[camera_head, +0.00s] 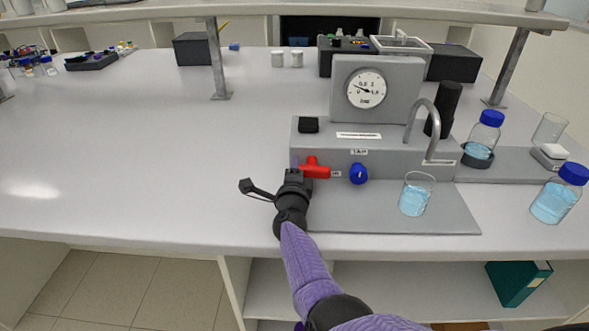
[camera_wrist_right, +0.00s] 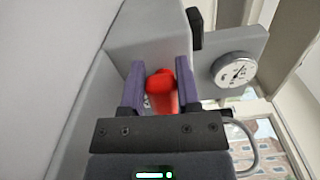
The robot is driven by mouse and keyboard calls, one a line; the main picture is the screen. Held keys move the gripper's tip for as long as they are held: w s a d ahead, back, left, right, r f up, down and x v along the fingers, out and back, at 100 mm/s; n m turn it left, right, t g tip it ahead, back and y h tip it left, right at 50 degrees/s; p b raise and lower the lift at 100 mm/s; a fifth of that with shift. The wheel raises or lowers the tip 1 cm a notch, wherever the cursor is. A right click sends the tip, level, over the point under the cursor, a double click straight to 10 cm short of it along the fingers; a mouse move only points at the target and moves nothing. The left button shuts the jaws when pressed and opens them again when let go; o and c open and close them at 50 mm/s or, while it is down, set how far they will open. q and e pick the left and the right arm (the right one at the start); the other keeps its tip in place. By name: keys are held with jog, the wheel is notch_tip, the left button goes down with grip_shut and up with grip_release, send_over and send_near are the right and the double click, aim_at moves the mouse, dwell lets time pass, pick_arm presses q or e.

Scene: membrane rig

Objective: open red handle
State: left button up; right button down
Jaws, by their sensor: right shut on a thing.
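The red handle (camera_head: 317,169) sits on the front face of the grey rig (camera_head: 390,158), left of a blue knob (camera_head: 358,174). My right gripper (camera_head: 296,173) is at the handle's left end in the head view. In the right wrist view, the purple fingers of my right gripper (camera_wrist_right: 160,72) stand on both sides of the red handle (camera_wrist_right: 163,90), and the gripper is shut on it. Part of the handle is hidden behind the gripper in the head view. My left gripper is not in view.
A round gauge (camera_head: 367,90) stands on top of the rig, with a curved metal pipe (camera_head: 412,110) to its right. A beaker of blue liquid (camera_head: 415,195) stands on the grey base plate. Blue-capped bottles (camera_head: 556,200) stand at right.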

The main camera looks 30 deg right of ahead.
jog(key=shift+a, duration=0.1)
jog(key=shift+c, duration=1.6)
grip_release()
jog(key=p+v, duration=0.4)
jog(key=v, duration=0.1)
jog(key=shift+s+r, duration=0.1)
jog(key=shift+r, duration=0.3)
jog(key=v, duration=0.1)
jog(key=p+v, duration=0.1)
jog(key=v, duration=0.1)
jog(key=p+v, duration=0.1)
jog(key=shift+s+a+f, duration=0.2)
jog(key=shift+s+f, duration=0.15)
jog(key=shift+f, duration=0.1)
